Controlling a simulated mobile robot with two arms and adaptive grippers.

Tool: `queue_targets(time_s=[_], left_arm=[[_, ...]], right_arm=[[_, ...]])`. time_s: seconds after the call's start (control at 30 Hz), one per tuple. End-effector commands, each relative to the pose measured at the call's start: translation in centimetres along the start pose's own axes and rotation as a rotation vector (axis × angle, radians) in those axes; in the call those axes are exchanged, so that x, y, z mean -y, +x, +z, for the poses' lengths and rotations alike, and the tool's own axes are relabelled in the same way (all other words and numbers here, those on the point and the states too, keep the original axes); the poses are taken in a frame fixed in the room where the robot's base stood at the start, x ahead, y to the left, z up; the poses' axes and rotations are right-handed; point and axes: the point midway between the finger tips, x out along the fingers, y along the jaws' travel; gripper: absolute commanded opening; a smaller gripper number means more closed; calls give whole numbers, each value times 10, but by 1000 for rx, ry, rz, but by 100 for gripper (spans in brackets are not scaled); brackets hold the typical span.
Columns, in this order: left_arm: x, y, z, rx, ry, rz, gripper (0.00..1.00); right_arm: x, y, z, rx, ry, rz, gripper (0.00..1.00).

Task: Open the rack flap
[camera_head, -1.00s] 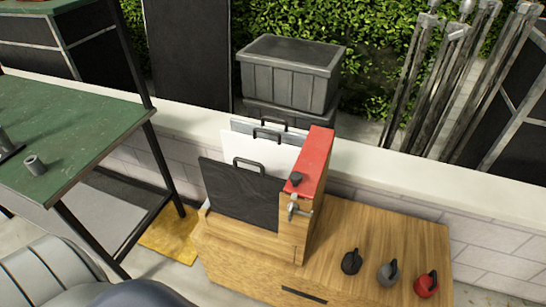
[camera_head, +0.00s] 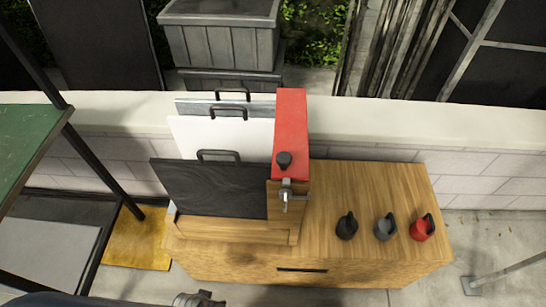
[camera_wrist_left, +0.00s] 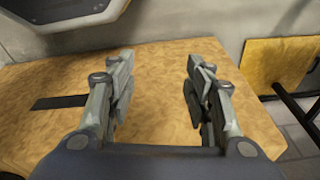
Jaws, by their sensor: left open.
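The rack stands on a wooden cabinet and has a red flap (camera_head: 291,130) along its right side, lying flat and closed. A black knob (camera_head: 284,160) sits on the flap's front end. A metal latch (camera_head: 287,195) is on the wooden front face just below it. The rack holds a black board (camera_head: 210,190), a white board (camera_head: 220,138) and a grey board (camera_head: 235,107), all with dark handles. My left gripper (camera_wrist_left: 158,65) is open and empty in front of the cabinet. Only part of it (camera_head: 199,298) shows at the head view's bottom edge, well below the latch. My right gripper is not in view.
Black, grey and red kettlebell-shaped items (camera_head: 384,228) stand on the cabinet top (camera_head: 385,185), right of the rack. A green table (camera_head: 22,150) is at the left. A low pale wall (camera_head: 400,133) runs behind. The cabinet top between rack and items is clear.

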Motion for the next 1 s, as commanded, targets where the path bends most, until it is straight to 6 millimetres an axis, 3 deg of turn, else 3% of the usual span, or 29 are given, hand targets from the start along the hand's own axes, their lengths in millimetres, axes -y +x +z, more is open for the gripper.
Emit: queue_targets(time_s=[0.03, 0.27, 0.47, 0.57, 0.73, 0.83, 1.0], left_arm=[[0, -3, -12, -14, -2, -1, 47], [5, -54, -58, -69, -6, -3, 47], [8, -114, -103, -193, 21, 11, 47], [4, -154, -138, -331, 72, 39, 47], [-35, -262, -221, -763, 264, 187, 47], [-58, -316, -247, -967, 338, 284, 47], [-81, -385, -265, -1207, 393, 421, 47]], right_arm=[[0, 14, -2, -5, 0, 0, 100], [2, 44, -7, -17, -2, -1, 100], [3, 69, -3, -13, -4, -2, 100], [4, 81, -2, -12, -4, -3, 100], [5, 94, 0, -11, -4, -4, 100], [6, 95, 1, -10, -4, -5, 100], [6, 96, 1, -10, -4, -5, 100]])
